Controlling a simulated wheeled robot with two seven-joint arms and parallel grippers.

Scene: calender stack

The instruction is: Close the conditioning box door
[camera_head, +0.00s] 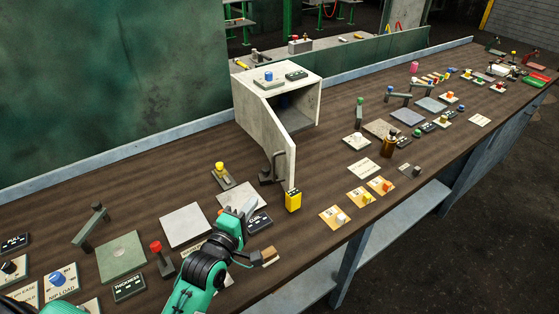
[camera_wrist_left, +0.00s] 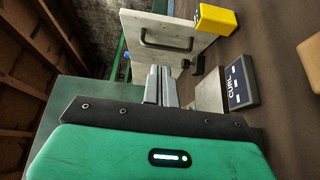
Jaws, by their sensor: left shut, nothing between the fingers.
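The conditioning box (camera_head: 255,100) is a pale grey box at the back middle of the bench. Its door (camera_head: 272,140) stands open, swung out toward the front, and the dark inside shows to the right of it. A dark handle (camera_head: 276,166) is on the door's left face. In the left wrist view the door (camera_wrist_left: 165,45) and its handle (camera_wrist_left: 170,42) lie beyond the fingertips. My left gripper (camera_head: 247,207) is shut and empty, to the front left of the door and apart from it; its closed fingers (camera_wrist_left: 160,85) also show in the left wrist view. My right gripper is not in view.
A yellow block (camera_head: 293,201) stands by the door's lower front edge. Grey plates and a CURL label (camera_wrist_left: 238,83) lie near my gripper. Orange cards (camera_head: 358,196) with knobs lie right of the door.

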